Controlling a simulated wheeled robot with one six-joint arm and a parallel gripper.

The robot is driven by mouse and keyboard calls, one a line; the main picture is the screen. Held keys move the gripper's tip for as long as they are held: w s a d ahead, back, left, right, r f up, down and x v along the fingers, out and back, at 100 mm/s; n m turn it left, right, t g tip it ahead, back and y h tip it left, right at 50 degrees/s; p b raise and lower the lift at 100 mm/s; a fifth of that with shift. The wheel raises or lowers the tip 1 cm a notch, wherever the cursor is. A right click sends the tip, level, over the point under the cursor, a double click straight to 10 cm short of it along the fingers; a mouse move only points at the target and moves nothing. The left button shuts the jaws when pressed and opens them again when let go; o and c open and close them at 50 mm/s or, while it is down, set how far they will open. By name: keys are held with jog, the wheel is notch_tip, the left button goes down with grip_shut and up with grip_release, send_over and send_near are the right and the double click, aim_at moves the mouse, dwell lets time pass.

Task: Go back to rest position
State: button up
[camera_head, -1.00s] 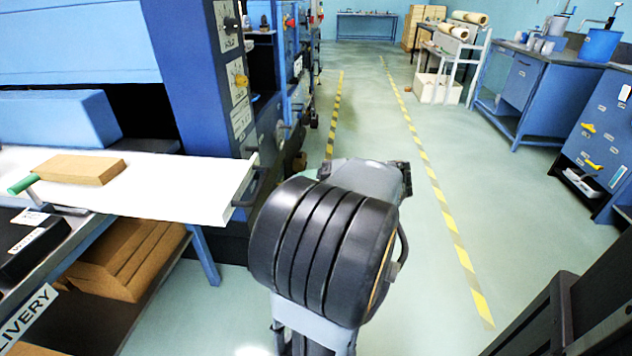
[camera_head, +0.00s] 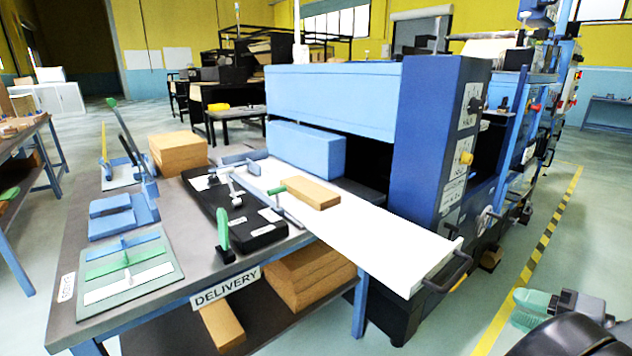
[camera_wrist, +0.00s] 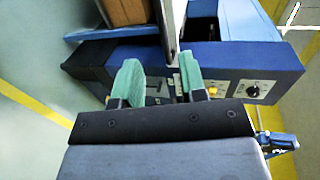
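My gripper (camera_head: 527,308) is at the lower right of the head view, over the floor near the yellow-and-black line. Only its green fingers and part of my dark arm show there. In the wrist view, my gripper (camera_wrist: 161,82) has its two green fingers apart with a clear gap and nothing held between them. Past the fingers, the wrist view shows part of a blue machine with a small dial panel (camera_wrist: 255,90). How far the fingers are from it is hard to tell.
A blue press (camera_head: 425,130) stands at centre, its white board (camera_head: 390,246) bearing a brown block (camera_head: 310,193). Left of it is a DELIVERY table (camera_head: 70,245) with blocks and green-handled tools. A floor line (camera_head: 545,235) runs along open floor at right.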

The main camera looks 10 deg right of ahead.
jog(key=w+a+r+n+g+h+p, duration=0.2)
jog(key=a+r+n+g+p, duration=0.3)
jog(key=a+r+p, duration=0.4)
jog(key=w+a+r+n+g+h+p, duration=0.3)
jog(key=a+r+n+p, duration=0.4)
jog(key=a+p, duration=0.9)
notch_tip(320, 180, up, 3)
jog(key=g+h+p, duration=0.1)
jog(key=h+p, duration=0.1)
jog(key=p, duration=0.2)
jog(key=shift+w+a+g, duration=0.25)
jog(key=shift+w+g, duration=0.1)
jog(key=shift+g, duration=0.05)
jog(key=shift+a, duration=0.1)
